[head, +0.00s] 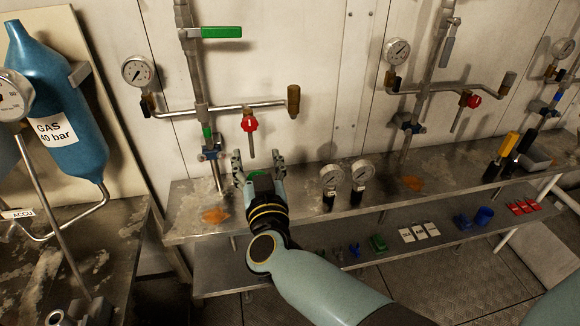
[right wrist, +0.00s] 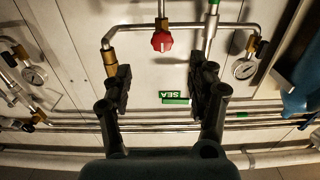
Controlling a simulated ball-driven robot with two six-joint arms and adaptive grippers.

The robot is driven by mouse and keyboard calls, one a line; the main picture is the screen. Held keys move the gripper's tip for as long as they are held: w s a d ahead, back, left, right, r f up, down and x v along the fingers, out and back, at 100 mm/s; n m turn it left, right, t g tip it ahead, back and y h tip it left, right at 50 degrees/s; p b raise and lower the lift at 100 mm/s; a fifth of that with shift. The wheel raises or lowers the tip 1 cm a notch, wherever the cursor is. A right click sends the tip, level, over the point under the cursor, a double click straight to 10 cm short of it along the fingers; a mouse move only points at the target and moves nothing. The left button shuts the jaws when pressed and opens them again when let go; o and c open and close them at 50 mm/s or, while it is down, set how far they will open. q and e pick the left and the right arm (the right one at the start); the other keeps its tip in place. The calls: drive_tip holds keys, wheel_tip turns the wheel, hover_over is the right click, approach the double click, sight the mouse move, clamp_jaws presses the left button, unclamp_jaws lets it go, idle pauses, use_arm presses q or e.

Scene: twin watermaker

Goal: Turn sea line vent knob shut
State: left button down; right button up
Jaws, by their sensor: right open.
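The red vent knob (head: 250,124) hangs under the horizontal pipe of the left-hand line on the wall, with a short tube below it. In the right wrist view the red knob (right wrist: 162,41) shows beyond and between the fingers, with a white mark on its face. A green SEA label (right wrist: 174,97) shows upside down between the fingers there. My right gripper (head: 259,163) is open and empty, its fingers pointing toward the wall just below the knob, apart from it. It also shows in the right wrist view (right wrist: 160,85). My left gripper is out of view.
A green-handled valve (head: 222,32) and a gauge (head: 138,70) are on the same line. A second line has another red knob (head: 473,101). Two loose gauges (head: 346,175) stand on the metal bench (head: 300,215). A blue gas bottle (head: 55,100) is at left.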

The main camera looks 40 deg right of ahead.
drive_tip(key=s+f+n+g+y+b, duration=0.1)
drive_tip(key=f+b, duration=0.5)
drive_tip(key=f, duration=0.9)
drive_tip(key=s+f+n+g+y+b, duration=0.1)
drive_tip(key=s+f+n+y+b, duration=0.3)
drive_tip(key=f, duration=1.2)
drive_tip(key=shift+s+a+n+b, duration=0.3)
drive_tip(key=shift+s+n+b, duration=0.55)
drive_tip(key=shift+s, duration=1)
